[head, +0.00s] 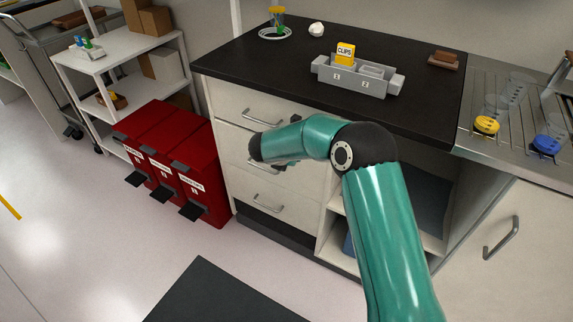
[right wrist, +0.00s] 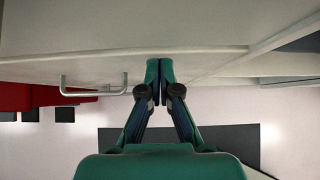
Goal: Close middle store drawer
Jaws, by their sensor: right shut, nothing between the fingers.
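The store's white cabinet has three stacked drawers under the dark counter. The middle drawer (head: 235,150) is partly hidden behind my right arm, and its handle (head: 263,166) shows just below the wrist. It looks flush or nearly flush; I cannot tell whether a small gap remains. My right gripper (right wrist: 160,68) is shut and empty, its fingertips at or close to a pale drawer front in the right wrist view. A metal bar handle (right wrist: 95,92) is beside the fingers, to the left there. Touch cannot be told. My left gripper is out of view.
Top drawer (head: 290,118) and bottom drawer (head: 285,212) look closed. Red bins (head: 175,150) stand left of the cabinet, and an open shelf compartment (head: 435,200) is to the right. A grey bin with a clips box (head: 346,53) stands on the counter (head: 285,65).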

